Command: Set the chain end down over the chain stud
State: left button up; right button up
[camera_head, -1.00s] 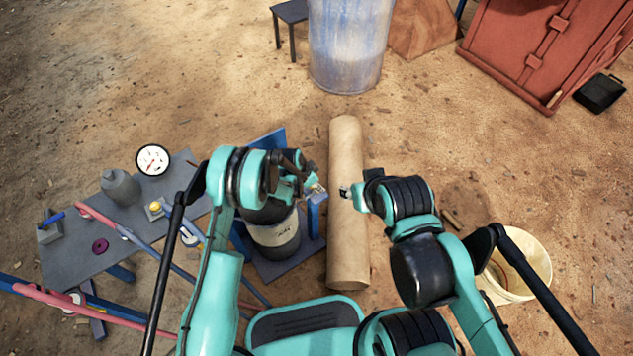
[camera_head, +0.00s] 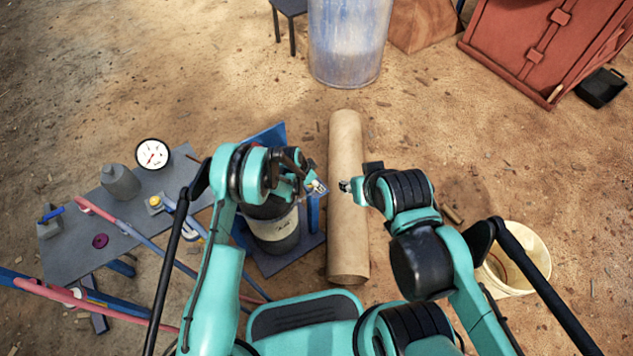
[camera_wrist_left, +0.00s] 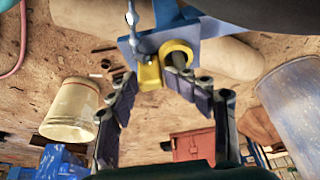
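The chain (camera_wrist_left: 131,18) hangs at the upper left of the left wrist view and runs down to a yellow block (camera_wrist_left: 149,76), its end piece. A yellow ring with a dark pin in it, apparently the chain stud (camera_wrist_left: 176,52), sits on a blue plate just beside the block. My left gripper (camera_wrist_left: 150,82) has its fingertips on either side of the yellow block and appears closed on it; contact is partly hidden. In the head view my left gripper (camera_head: 317,187) is above the blue stand. My right gripper (camera_head: 345,186) is too small there to read.
A black cylinder with a pale label (camera_head: 277,228) stands on the blue stand. A long tan roll (camera_head: 346,245) lies beside it under the grippers. A grey table (camera_head: 75,245) with a gauge (camera_head: 152,155) is at left. A white bucket (camera_head: 535,255) stands at right.

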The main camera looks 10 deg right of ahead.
pick_arm(q)
jog(key=shift+s+r, duration=0.1)
jog(key=shift+r, duration=0.15)
jog(key=v, duration=1.1)
jog(key=shift+r, duration=0.3)
jog(key=shift+a+r, duration=0.1)
jog(key=shift+a, duration=0.1)
